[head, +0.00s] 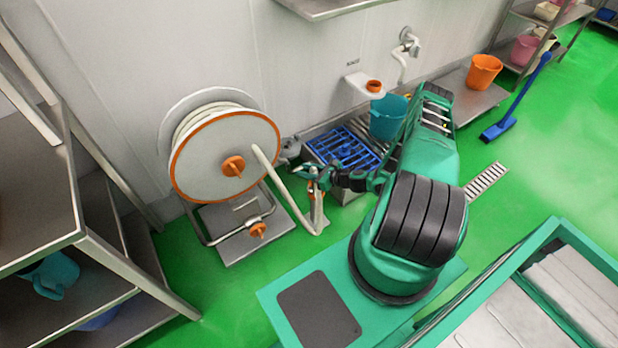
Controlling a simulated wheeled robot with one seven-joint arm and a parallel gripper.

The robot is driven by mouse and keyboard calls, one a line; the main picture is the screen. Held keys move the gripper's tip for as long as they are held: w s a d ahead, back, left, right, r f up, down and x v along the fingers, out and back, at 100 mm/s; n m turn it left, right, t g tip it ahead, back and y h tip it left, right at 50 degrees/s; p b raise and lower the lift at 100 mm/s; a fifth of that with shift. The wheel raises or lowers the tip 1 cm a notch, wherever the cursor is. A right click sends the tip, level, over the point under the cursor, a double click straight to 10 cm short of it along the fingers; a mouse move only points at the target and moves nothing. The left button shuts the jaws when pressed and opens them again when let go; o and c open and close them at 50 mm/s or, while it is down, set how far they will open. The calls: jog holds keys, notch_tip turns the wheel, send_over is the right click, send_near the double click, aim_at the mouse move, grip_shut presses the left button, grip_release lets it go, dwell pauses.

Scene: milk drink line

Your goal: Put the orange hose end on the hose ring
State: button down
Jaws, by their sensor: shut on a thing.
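My gripper (312,174) is near the middle of the head view, to the right of the hose reel. It is shut on the orange hose end (315,189), which is small and partly hidden by the jaws. The cream hose (289,204) runs from the reel down in a low loop and back up to the gripper. A white wall bracket (359,83) with an orange ring (374,86), which looks like the hose ring, is on the wall above and to the right of my gripper. The hose end is apart from it.
The hose reel (212,160) stands left of my gripper. A blue grate (345,148) and a teal bucket (388,117) are below the bracket. A wall tap (408,42) is right of it. A steel shelf (40,208) is at left. Green floor (540,120) is open at right.

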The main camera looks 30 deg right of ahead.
jog(key=shift+w+d+f, duration=0.1)
jog(key=shift+d+f, duration=0.3)
jog(key=shift+f, duration=0.5)
jog(key=shift+d+f, duration=0.35)
jog(key=shift+f, duration=0.55)
jog(key=shift+w+d+f, duration=0.1)
jog(key=shift+d+f, duration=0.3)
jog(key=shift+f, duration=0.5)
jog(key=c, duration=1.4)
grip_release()
jog(key=shift+f, duration=0.1)
jog(key=shift+o, duration=0.2)
